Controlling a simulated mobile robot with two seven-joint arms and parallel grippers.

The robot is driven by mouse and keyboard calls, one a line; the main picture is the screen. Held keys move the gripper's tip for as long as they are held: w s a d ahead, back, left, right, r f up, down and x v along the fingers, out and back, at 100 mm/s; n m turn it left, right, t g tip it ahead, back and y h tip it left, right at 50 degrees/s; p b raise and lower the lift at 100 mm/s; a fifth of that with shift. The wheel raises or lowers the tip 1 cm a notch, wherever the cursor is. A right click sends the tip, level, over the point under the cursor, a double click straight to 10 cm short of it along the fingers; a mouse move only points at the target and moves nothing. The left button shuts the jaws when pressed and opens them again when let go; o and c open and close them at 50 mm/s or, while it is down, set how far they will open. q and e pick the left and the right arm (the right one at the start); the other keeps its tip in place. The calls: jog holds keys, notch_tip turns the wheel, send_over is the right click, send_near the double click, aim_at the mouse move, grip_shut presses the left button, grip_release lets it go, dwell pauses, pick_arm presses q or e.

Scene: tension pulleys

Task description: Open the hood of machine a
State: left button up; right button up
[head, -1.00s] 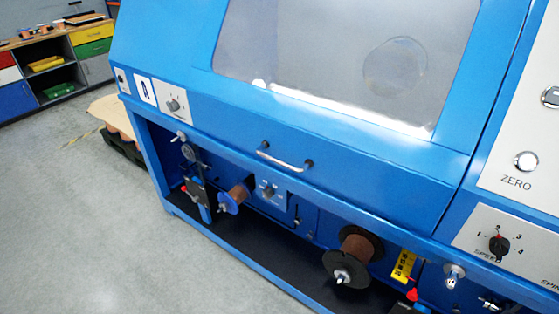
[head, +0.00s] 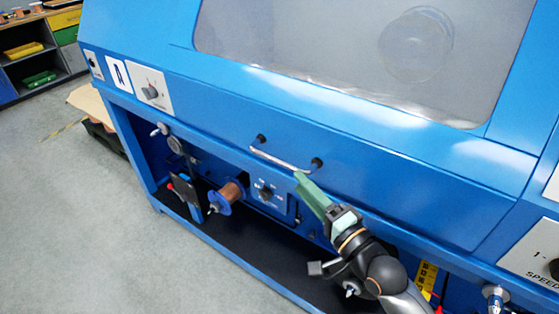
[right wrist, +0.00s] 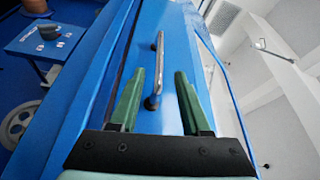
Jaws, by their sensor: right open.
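Machine A is a blue cabinet with a letter A plate (head: 118,74). Its hood (head: 330,130) is down and has a large clear window (head: 330,50). A silver bar handle (head: 280,160) is fixed to the hood's lower front. My right gripper (head: 303,182) has green fingers and is at the right end of the handle in the head view. In the right wrist view the gripper (right wrist: 158,85) is open, with the handle (right wrist: 158,65) ahead, seen between the finger lines; I cannot tell any contact. My left gripper is not in view.
Below the hood are a brown wire spool (head: 228,195), a knob panel (head: 267,192) and a yellow scale (head: 426,276). A selector knob (head: 150,91) is at upper left. Another control panel (head: 535,250) is at right. Grey floor (head: 60,190) is clear at left.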

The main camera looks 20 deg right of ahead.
aim_at(280, 161)
jog(key=x, duration=0.9)
jog(key=shift+w, duration=0.2)
grip_shut()
dwell(1.2)
